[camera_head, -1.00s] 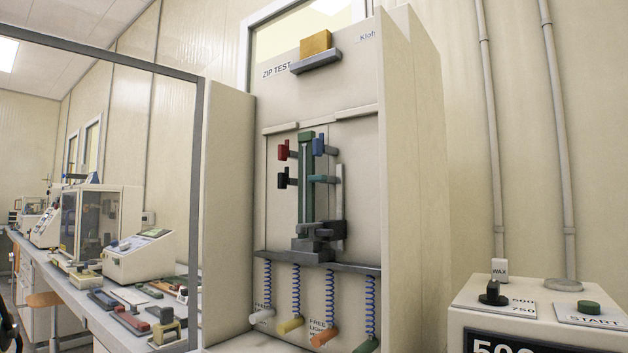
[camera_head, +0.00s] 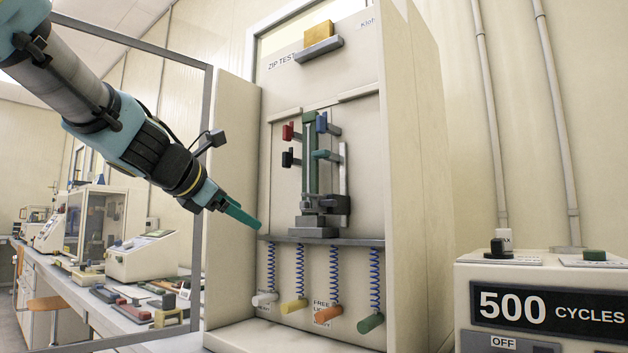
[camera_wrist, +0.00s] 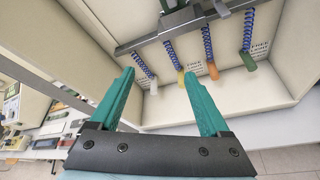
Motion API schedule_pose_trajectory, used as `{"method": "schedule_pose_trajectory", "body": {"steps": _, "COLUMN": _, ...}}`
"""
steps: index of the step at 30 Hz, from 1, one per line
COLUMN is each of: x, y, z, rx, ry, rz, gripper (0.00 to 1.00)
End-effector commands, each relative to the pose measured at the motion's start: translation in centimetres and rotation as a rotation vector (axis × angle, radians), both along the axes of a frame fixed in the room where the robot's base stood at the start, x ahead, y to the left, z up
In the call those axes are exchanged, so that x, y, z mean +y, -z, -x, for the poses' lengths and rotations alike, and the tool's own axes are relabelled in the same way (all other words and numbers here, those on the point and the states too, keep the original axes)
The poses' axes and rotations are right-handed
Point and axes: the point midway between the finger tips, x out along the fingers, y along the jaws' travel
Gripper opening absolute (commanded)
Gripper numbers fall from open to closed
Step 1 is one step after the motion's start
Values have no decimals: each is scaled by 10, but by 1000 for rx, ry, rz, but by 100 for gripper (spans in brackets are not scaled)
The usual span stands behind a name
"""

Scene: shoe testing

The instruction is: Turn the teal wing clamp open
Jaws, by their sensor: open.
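The teal wing clamp (camera_head: 327,155) sticks out sideways at mid-height of the zip test fixture. It sits below a blue clamp (camera_head: 322,122) and right of the green upright column (camera_head: 310,155). My gripper (camera_head: 250,219) comes in from the upper left. In the head view it appears lower and to the left of the teal clamp, clearly apart from it. In the wrist view my gripper (camera_wrist: 158,78) has its two teal fingers spread with nothing between them. The teal clamp cannot be made out in the wrist view.
Red (camera_head: 288,132) and black (camera_head: 288,158) clamps sit left of the column. A grey rail (camera_head: 350,241) below carries several blue springs with coloured handles, also in the wrist view (camera_wrist: 170,27). The cabinet's left side panel (camera_head: 232,140) stands beside my gripper.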

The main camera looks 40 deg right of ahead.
Motion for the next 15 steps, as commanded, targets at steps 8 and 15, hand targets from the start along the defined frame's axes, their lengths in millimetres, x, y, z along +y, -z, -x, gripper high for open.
{"method": "schedule_pose_trajectory", "body": {"steps": 8, "x": -41, "y": -121, "z": 70, "rx": 359, "ry": 63, "rz": 484, "gripper": 80}}
{"method": "schedule_pose_trajectory", "body": {"steps": 15, "x": -62, "y": -131, "z": 68, "rx": 392, "ry": 68, "rz": 513, "gripper": 80}}
